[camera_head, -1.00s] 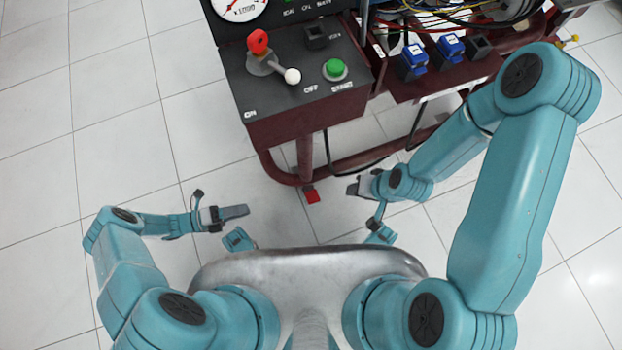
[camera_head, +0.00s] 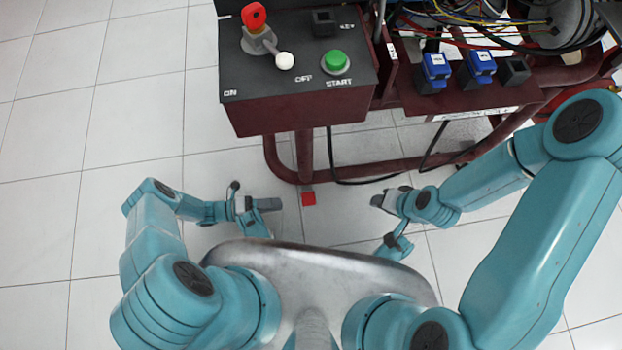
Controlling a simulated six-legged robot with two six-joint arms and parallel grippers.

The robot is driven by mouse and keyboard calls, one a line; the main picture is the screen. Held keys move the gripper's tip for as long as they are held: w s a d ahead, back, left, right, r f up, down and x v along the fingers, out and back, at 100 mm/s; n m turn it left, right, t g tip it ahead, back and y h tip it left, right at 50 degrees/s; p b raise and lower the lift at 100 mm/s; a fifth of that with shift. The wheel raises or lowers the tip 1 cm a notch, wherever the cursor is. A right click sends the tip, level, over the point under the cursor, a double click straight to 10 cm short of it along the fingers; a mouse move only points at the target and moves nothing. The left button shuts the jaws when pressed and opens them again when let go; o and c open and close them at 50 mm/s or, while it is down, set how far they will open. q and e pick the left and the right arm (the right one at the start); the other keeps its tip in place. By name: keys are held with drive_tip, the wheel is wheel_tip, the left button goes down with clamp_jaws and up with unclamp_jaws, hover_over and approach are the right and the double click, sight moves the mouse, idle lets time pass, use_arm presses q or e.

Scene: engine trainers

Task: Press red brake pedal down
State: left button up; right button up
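The red brake pedal (camera_head: 309,198) is a small red pad low at the front of the engine trainer's dark red frame (camera_head: 303,155). My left gripper (camera_head: 272,204) is just left of the pedal in the picture, with a gap between them. One grey finger points right toward the pedal; the finger opening is too small to tell. My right gripper (camera_head: 379,201) is to the right of the pedal, farther off, its grey tip pointing left. Its opening is also unclear. No held object shows in either gripper.
A black cable (camera_head: 332,160) hangs behind. Tiled floor (camera_head: 130,120) is open at left.

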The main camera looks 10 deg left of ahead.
use_arm(q)
drive_tip(key=x, duration=1.1)
drive_tip(key=shift+c, duration=0.3)
